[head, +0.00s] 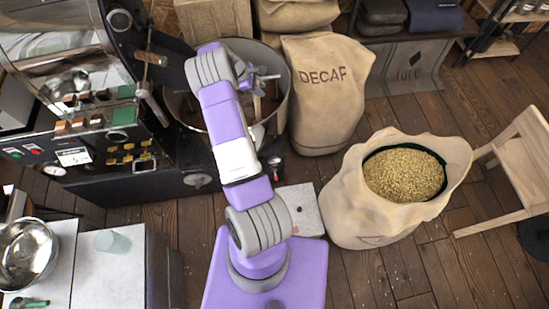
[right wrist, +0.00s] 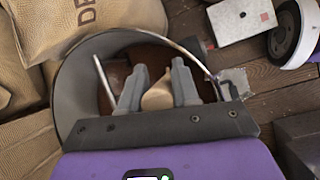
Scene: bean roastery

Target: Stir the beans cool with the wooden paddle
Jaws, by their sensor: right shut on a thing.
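The round metal cooling pan (head: 286,92) stands at the front of the roaster, partly hidden behind my right arm. In the right wrist view its curved wall (right wrist: 75,85) surrounds my gripper's fingers. My right gripper (right wrist: 158,88) is shut on the wooden paddle (right wrist: 158,97), whose rounded light-wood end shows between the fingers. In the head view my right gripper (head: 262,84) is over the pan. The paddle's lower end is hidden. A brown surface (right wrist: 148,54) shows inside the pan; single beans cannot be made out. My left gripper is not in view.
The black roaster (head: 130,180) is left of the pan. A DECAF sack (head: 325,95) stands close on the pan's right. An open sack of pale beans (head: 345,205) and a wooden chair (head: 505,170) are farther right. A counter with a steel bowl (head: 28,255) is lower left.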

